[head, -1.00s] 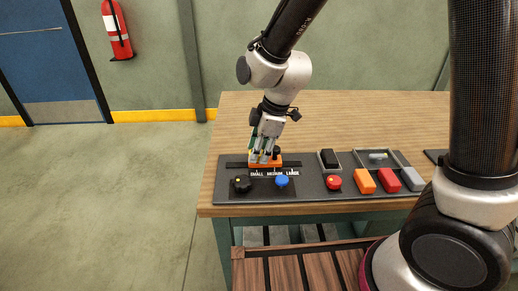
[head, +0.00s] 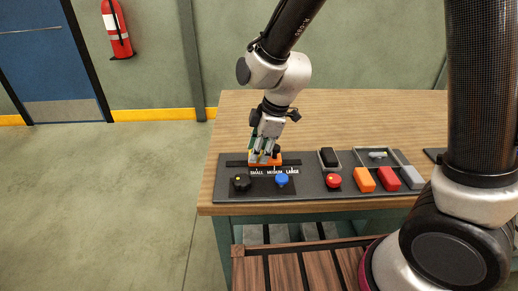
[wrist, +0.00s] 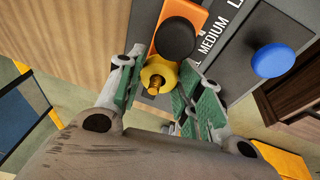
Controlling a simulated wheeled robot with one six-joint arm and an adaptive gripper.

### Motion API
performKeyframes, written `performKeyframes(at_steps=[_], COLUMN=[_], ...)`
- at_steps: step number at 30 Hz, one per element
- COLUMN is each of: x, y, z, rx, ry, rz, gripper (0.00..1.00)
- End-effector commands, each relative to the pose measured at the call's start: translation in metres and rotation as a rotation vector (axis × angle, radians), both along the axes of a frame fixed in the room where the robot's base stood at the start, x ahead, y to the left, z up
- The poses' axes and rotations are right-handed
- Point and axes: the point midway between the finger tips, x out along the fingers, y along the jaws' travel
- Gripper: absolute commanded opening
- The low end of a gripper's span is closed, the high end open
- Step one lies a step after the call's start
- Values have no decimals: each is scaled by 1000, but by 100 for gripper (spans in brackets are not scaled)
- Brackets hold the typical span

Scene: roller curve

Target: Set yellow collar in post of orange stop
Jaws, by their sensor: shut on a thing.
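The yellow collar (wrist: 160,74) is a faceted ring between my gripper's green-padded fingers in the wrist view. A brass threaded stem (wrist: 153,87) sticks out of its middle toward the camera; I cannot tell whether it belongs to the collar or to the post. The orange stop (wrist: 188,14) lies just beyond the collar, with a round black knob (wrist: 175,38) on it. The collar's seating on the stop is hidden.
The dark panel (head: 309,194) carries SMALL, MEDIUM and LARGE labels. A black knob (head: 241,183), blue knob (head: 281,180) and red button (head: 333,181) stand near its front. Orange (head: 364,180), red (head: 389,180) and grey blocks (head: 412,177) lie at right. The wooden table behind is clear.

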Motion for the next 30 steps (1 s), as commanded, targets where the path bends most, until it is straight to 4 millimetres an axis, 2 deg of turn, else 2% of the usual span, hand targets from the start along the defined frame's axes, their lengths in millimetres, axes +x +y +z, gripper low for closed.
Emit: performKeyframes(at_steps=[3, 4, 8, 15, 16, 26, 30], x=[0, 0, 0, 0, 0, 0, 0], y=[-1, -1, -1, -1, -1, 0, 0], z=[-2, -2, -2, -1, -1, 0, 7], rx=[-2, -2, -2, -2, -2, -1, 1], ry=[1, 1, 1, 1, 1, 0, -1], rz=[-2, -2, -2, -1, -1, -1, -1], gripper=[19, 37, 61, 61, 56, 56, 56])
